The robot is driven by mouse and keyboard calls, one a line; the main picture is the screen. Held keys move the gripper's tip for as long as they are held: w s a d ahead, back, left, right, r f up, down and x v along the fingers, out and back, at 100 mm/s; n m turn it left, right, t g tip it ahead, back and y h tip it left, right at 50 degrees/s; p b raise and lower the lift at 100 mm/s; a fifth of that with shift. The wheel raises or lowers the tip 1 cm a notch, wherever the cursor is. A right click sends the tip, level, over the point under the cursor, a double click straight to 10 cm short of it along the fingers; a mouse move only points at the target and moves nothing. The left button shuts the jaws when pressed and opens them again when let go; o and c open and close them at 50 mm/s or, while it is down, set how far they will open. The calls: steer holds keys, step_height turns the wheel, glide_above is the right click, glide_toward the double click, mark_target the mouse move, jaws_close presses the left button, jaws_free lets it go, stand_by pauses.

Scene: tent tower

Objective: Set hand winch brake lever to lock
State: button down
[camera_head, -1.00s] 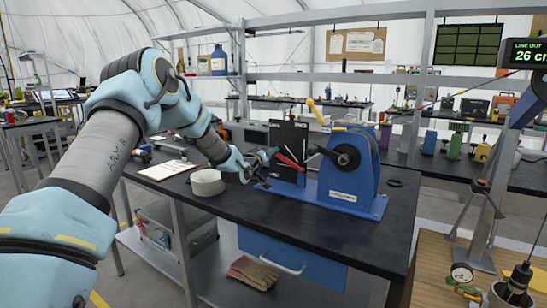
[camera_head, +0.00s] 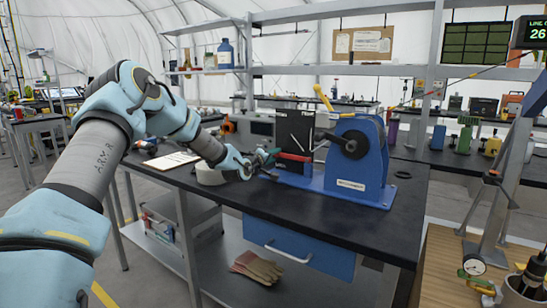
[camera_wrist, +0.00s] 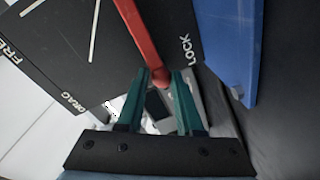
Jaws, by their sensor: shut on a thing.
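The blue hand winch (camera_head: 362,170) stands on the dark bench, with a yellow-handled crank on top. Its black dial plate (camera_head: 293,131) also shows in the wrist view (camera_wrist: 85,45), with the white words FREE, DRAG and LOCK. The red brake lever (camera_head: 295,157) crosses the plate. In the wrist view the red lever (camera_wrist: 142,40) has its rounded end between my teal fingertips, beside LOCK and well away from DRAG. My gripper (camera_head: 271,156), also in the wrist view (camera_wrist: 160,80), is shut on that end. Whether the lever sits exactly at the LOCK mark I cannot tell.
A whitish roll (camera_head: 210,174) stands on the bench close to my forearm, beside a clipboard (camera_head: 172,159). The blue winch side (camera_wrist: 225,45) is close right of my fingers. The bench front right is clear.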

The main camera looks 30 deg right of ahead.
steer(key=shift+s+a+f, duration=0.1)
steer(key=shift+f, duration=0.45)
steer(key=c, duration=0.9)
jaws_free()
steer(key=shift+f, duration=0.1)
steer(key=shift+o, duration=1.3)
steer(key=shift+r, duration=0.2)
steer(key=shift+r, duration=0.15)
steer(key=b+v, duration=0.2)
steer(key=v, duration=0.8)
steer(key=shift+s+a+r, duration=0.15)
steer(key=shift+s+a, duration=0.05)
steer(key=shift+s, duration=0.05)
